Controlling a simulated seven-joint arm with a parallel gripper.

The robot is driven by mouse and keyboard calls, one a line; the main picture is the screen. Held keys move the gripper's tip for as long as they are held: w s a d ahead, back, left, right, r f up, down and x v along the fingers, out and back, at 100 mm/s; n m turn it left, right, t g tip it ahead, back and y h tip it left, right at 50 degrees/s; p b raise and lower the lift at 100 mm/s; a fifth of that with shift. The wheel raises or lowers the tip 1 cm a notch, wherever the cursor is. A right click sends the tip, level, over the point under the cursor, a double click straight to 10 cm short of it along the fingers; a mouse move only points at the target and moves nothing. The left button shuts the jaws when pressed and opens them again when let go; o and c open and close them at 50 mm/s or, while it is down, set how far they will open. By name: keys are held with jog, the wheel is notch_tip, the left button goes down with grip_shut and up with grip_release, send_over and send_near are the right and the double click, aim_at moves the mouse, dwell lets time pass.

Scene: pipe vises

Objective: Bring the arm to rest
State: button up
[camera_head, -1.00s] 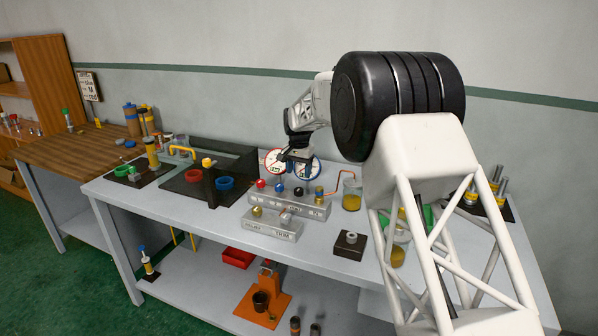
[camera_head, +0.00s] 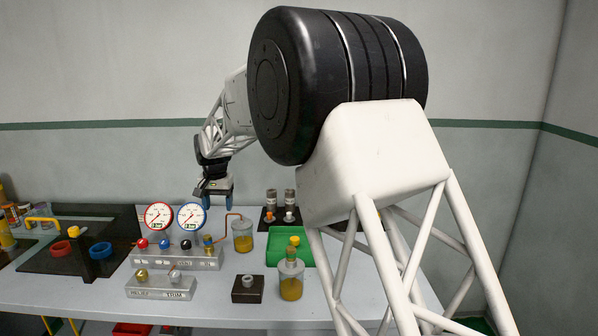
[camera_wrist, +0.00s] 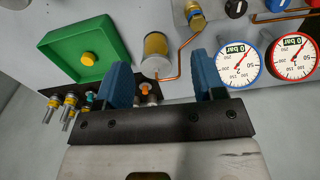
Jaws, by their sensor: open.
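My gripper (camera_head: 214,190) is raised above the back of the grey workbench (camera_head: 215,296), its blue fingers pointing down. The fingers are apart with nothing between them, as the wrist view (camera_wrist: 166,85) also shows. A glass jar of yellow liquid (camera_head: 243,240) stands to the right of the block. My gripper appears clear of all of them.
A green tray (camera_head: 275,248), a capped yellow-liquid bottle (camera_head: 291,279) and a dark square block (camera_head: 247,290) are on the right of the bench. A dark tray with rings (camera_head: 120,250) is at left. The space above the bench is open.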

jog(key=s+d+r, duration=0.3)
jog(key=s+d, duration=0.4)
jog(key=d, duration=0.3)
jog(key=s+d+r+t, duration=0.1)
jog(key=s+d+r, duration=0.3)
jog(key=s+d, duration=0.45)
jog(key=s+d+r, duration=0.3)
jog(key=s+d, duration=0.3)
jog(key=d, duration=0.4)
jog(key=s+d+f, duration=0.2)
jog(key=s+d, duration=0.3)
jog(key=s, duration=0.5)
jog(key=s+d+f, duration=0.3)
jog(key=s+d, duration=0.2)
jog(key=s, duration=0.5)
jog(key=s+d+f+t, duration=0.1)
jog(key=s+d+f, duration=0.2)
jog(key=s, duration=0.7)
jog(key=shift+s+d, duration=0.4)
jog(key=shift+d, duration=0.6)
jog(key=shift+f, duration=0.1)
